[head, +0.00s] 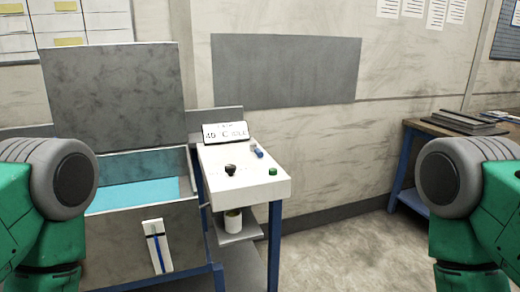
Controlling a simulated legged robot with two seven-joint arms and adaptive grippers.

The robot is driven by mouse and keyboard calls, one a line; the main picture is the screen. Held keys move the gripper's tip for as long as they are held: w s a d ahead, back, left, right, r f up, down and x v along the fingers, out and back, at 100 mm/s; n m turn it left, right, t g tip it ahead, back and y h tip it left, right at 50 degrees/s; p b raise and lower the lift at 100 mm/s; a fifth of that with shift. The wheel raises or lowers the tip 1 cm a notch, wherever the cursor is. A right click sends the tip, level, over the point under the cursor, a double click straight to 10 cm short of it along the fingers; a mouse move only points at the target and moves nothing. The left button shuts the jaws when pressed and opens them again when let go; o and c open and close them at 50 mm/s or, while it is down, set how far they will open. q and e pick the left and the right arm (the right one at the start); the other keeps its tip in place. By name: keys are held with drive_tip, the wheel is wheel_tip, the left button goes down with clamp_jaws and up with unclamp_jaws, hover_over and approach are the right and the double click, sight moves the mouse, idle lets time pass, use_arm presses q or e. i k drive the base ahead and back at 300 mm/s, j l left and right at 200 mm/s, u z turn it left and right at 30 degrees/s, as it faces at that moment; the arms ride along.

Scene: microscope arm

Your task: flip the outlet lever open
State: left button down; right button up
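An open tank (150,222) with teal liquid (130,195) stands at the left, its grey lid (115,95) raised behind it. A white plate with a dark blue vertical strip (158,247) is on its front, slightly tilted. A white control box (243,182) beside it carries a black knob (230,169), a green button (273,171) and a small blue and grey piece (257,152). I cannot tell which part is the outlet lever. My green arms show at both edges; neither gripper is in view.
A display (225,132) reads about 40 °C IDLE. A light cup with dark contents (233,221) stands on a low shelf (250,231) under the box. A wooden-topped table (440,129) with flat grey items is at the right. Floor between is clear.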

sight(252, 146)
drive_tip(key=i+l+z, duration=0.45)
drive_tip(key=i+l, duration=0.2)
drive_tip(key=i, duration=0.15)
